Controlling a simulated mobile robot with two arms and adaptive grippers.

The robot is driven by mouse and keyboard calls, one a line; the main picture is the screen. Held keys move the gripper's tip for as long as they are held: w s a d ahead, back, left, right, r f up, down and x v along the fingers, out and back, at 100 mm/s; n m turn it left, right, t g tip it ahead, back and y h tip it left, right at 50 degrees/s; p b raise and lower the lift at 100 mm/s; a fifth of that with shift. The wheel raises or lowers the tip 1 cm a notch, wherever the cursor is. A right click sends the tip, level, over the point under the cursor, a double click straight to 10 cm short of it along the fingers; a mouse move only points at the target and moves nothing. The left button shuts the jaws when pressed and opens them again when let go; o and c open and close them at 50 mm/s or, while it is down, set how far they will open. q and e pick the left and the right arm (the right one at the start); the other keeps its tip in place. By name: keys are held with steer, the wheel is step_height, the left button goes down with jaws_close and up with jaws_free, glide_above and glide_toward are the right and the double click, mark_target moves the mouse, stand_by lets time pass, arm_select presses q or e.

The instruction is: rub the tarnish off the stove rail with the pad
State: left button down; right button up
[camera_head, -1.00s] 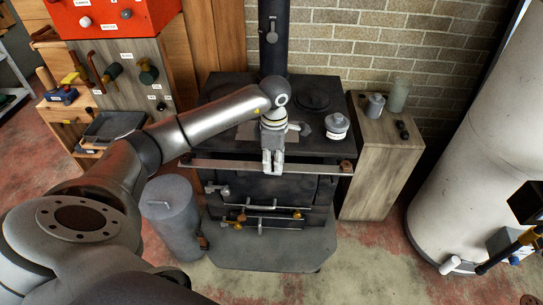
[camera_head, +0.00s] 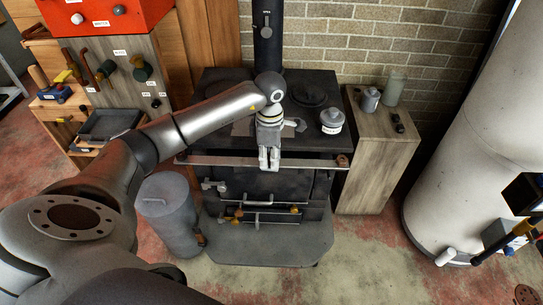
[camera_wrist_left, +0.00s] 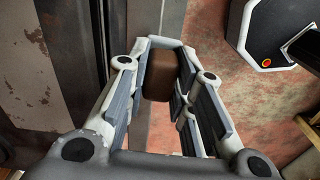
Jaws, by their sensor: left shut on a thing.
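The stove rail (camera_head: 225,161) is a long bar across the front of the dark stove (camera_head: 230,85), with a brown end at the right. My left gripper (camera_head: 269,165) is at the middle of the rail, pointing down. In the left wrist view, the gripper (camera_wrist_left: 168,85) is shut on a brown block, which looks like the pad (camera_wrist_left: 158,75). The head view hides the pad behind the fingers. I cannot tell whether the pad touches the rail, and no tarnish shows clearly on it. My right gripper is not in view.
A lidded white pot (camera_head: 332,121) stands on the stove top. A wooden cabinet (camera_head: 375,170) with small canisters is to the right, a grey cylinder (camera_head: 168,215) to the left. A large white tank (camera_head: 470,130) fills the right side.

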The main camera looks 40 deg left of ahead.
arm_select(q)
steer(key=r, duration=0.1)
steer(key=r+p, duration=0.1)
steer(key=shift+s+r, duration=0.2)
steer(key=shift+r, duration=0.2)
steer(key=shift+w+r+p, duration=0.2)
steer(key=shift+r+p, duration=0.65)
steer(key=shift+r, duration=0.1)
steer(key=shift+r+p, duration=0.5)
steer(key=shift+r, duration=0.7)
steer(key=shift+r+p, duration=0.45)
steer(key=shift+p, duration=0.05)
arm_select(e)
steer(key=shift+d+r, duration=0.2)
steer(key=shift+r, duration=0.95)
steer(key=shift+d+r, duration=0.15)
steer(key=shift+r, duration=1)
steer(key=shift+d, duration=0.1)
